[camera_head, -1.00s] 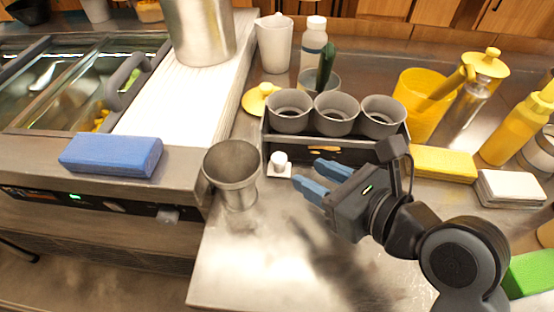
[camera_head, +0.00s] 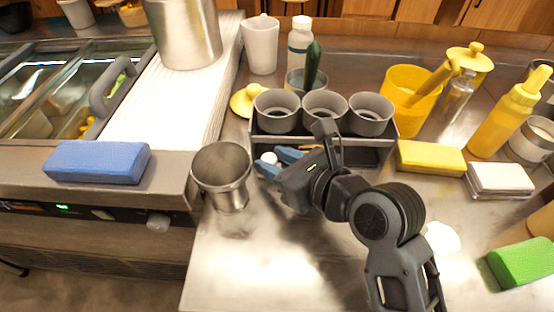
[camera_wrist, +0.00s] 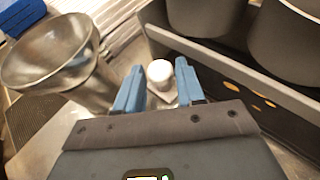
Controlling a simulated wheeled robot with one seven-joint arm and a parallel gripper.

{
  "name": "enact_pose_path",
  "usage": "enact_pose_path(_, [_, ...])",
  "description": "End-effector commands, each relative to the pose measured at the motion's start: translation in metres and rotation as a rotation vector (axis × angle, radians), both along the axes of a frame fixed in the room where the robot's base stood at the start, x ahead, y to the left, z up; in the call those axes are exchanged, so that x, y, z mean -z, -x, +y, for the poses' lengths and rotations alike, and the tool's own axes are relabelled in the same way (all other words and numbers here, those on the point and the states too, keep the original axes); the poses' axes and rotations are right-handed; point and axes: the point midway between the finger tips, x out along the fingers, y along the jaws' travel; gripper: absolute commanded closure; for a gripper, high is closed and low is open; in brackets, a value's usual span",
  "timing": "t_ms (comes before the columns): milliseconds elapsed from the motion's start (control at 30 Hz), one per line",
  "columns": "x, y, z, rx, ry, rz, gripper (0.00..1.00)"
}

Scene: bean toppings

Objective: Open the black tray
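The black tray (camera_head: 370,146) is a dark box-like rack behind my gripper, with three grey cups (camera_head: 325,108) set along its top and a dark open slot in its front. A small white knob-like piece (camera_head: 268,158) is at its front left corner. In the wrist view this white piece (camera_wrist: 159,72) has a pale square base and lies between my blue fingertips. My gripper (camera_head: 275,162) is open, its fingers on either side of the white piece. I cannot tell whether they touch it. The tray's wall (camera_wrist: 215,62) runs along the right of the wrist view.
A metal cup (camera_head: 223,178) stands close to the left of my gripper. A blue block (camera_head: 97,162) lies on the left counter. A yellow block (camera_head: 430,158), a white block (camera_head: 499,178) and a green block (camera_head: 522,262) lie to the right.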

Motion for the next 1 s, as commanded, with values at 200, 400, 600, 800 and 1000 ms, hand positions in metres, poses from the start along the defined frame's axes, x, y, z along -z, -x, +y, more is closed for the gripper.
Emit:
enact_pose_path(200, [0.000,0.000,0.000,0.000,0.000,0.000,0.84])
enact_pose_path(400, [0.000,0.000,0.000,0.000,0.000,0.000,1.00])
enact_pose_path(600, [0.000,0.000,0.000,0.000,0.000,0.000,1.00])
enact_pose_path(800, [-0.002,0.007,-0.001,-0.001,0.001,0.003,1.00])
enact_pose_path(1000, [-0.004,0.036,0.000,-0.001,0.003,0.007,1.00])
